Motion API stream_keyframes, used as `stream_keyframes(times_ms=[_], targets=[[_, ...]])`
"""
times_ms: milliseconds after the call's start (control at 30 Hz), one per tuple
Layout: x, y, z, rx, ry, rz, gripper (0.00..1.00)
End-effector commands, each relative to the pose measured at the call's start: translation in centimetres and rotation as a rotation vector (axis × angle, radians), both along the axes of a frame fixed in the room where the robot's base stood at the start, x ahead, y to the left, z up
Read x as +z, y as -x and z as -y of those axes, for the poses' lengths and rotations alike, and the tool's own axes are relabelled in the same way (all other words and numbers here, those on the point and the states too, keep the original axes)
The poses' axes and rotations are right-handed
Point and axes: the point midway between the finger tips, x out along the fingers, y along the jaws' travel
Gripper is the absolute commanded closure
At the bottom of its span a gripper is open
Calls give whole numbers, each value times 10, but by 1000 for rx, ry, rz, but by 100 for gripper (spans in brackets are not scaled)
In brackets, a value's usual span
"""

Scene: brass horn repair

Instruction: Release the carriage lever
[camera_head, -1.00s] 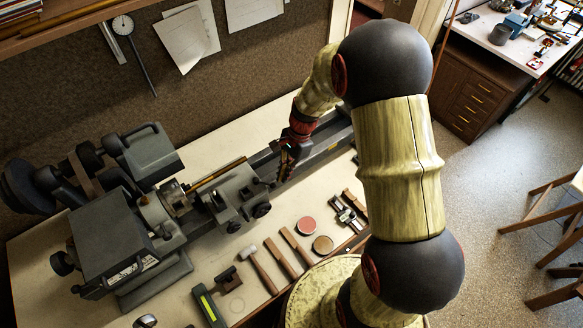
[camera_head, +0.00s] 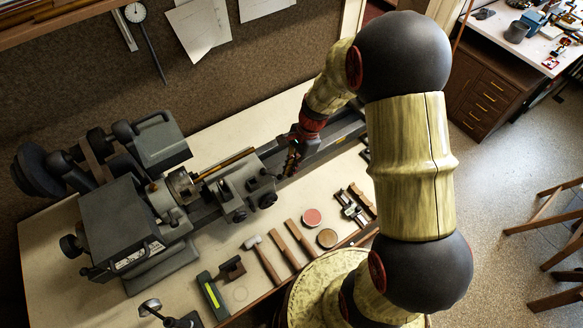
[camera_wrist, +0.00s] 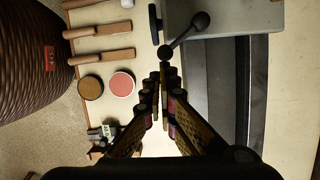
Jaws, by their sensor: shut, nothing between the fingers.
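The carriage lever (camera_wrist: 184,36) is a black arm with a round ball knob, on the edge of the grey lathe carriage (camera_wrist: 245,18) at the top of the wrist view. In the head view the carriage (camera_head: 242,178) sits on the lathe bed, and I cannot clearly pick the lever out. My gripper (camera_wrist: 163,72) is shut and empty. In the head view my gripper (camera_head: 288,172) is just right of the carriage, above the bed.
A black handwheel (camera_wrist: 155,24) is beside the lever. The lathe headstock (camera_head: 120,225) stands left. A hammer (camera_head: 262,260), wooden-handled tools, a pink tin (camera_head: 312,217) and a brown tin (camera_head: 327,238) lie along the bench front. The bed (camera_head: 335,140) right of my gripper is clear.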

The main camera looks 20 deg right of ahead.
Motion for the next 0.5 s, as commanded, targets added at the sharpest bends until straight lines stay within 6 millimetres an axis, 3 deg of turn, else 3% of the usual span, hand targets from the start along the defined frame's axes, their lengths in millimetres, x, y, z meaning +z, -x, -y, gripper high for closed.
stream_keyframes(times_ms=[500], targets=[[1, 9, -5, -107, 1, 1, 100]])
